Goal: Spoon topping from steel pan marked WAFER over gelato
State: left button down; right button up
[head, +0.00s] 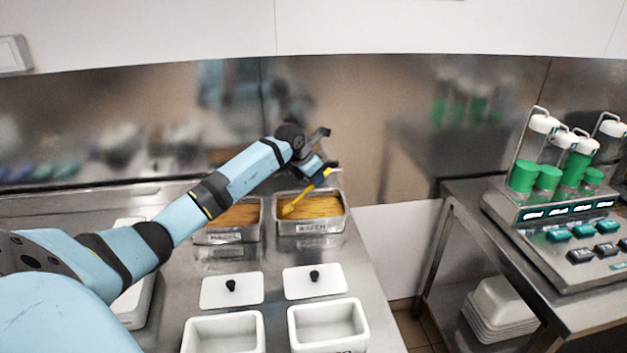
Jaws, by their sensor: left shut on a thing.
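The steel pan marked WAFER (311,228) stands at the back right of the steel counter, filled with an orange-brown topping (318,206). My left gripper (329,168) is above the back right of this pan, shut on a yellow spoon (309,193). The spoon slants down to the left, its bowl end at the topping in the pan's left part. I cannot tell how deep it sits. No gelato can be made out. My right gripper is not in view.
A second steel pan (228,238) of similar topping stands left of WAFER, partly behind my left arm. Two white lids with black knobs (232,290) (314,281) and two white tubs (224,335) (328,325) lie in front. A dispenser with green-and-white bottles (577,165) stands on the right table.

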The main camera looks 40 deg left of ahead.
pick_arm(q)
jog(key=shift+w+r+p, duration=0.2)
jog(key=shift+r+p, duration=0.05)
jog(key=shift+r, duration=0.25)
jog(key=shift+w+r+p, duration=0.15)
jog(key=shift+r+p, duration=0.05)
jog(key=shift+r, duration=0.3)
jog(key=shift+w+d+r+g+p, duration=0.2)
jog(key=shift+w+r+g+p, duration=0.25)
jog(key=shift+p, duration=0.45)
jog(key=shift+w+d+f+g+y+p, duration=0.1)
jog(key=shift+w+g+y+p, duration=0.05)
jog(key=shift+w+g+p, duration=0.3)
jog(key=shift+w+d+f+g+y+p, duration=0.1)
jog(key=shift+w+g+y+p, duration=0.05)
jog(key=shift+w+g+p, duration=0.2)
jog(key=shift+w+d+f+g+p, duration=0.1)
jog(key=shift+w+g+p, duration=0.2)
jog(key=shift+w+g, duration=0.3)
